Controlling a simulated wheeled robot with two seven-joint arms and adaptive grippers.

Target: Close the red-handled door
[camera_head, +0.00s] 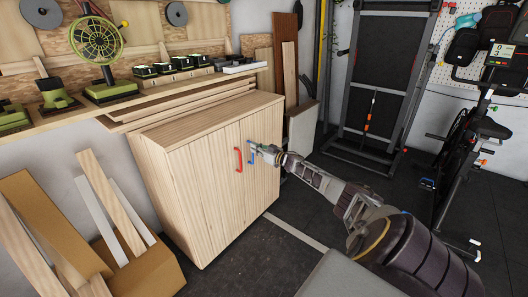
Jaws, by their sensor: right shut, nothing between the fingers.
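A light wooden cabinet (170,165) stands against the wall with two doors at its front. The red handle (238,160) is an upright bar near the right edge of the left door (210,190). That door looks flush with the cabinet front; I cannot tell whether a small gap is left. A blue handle (251,156) is on the right door (266,175). My right gripper (254,147) is shut and empty, right of the red handle and at the blue handle, partly covering it. Contact cannot be told. My left gripper is not in view.
A wooden shelf (60,125) with a green fan (97,42) and tools runs behind the cabinet. A cardboard box (150,270) with boards stands at the lower left. A folded treadmill (375,80) and an exercise bike (465,150) stand right. Dark floor (235,265) before the cabinet is clear.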

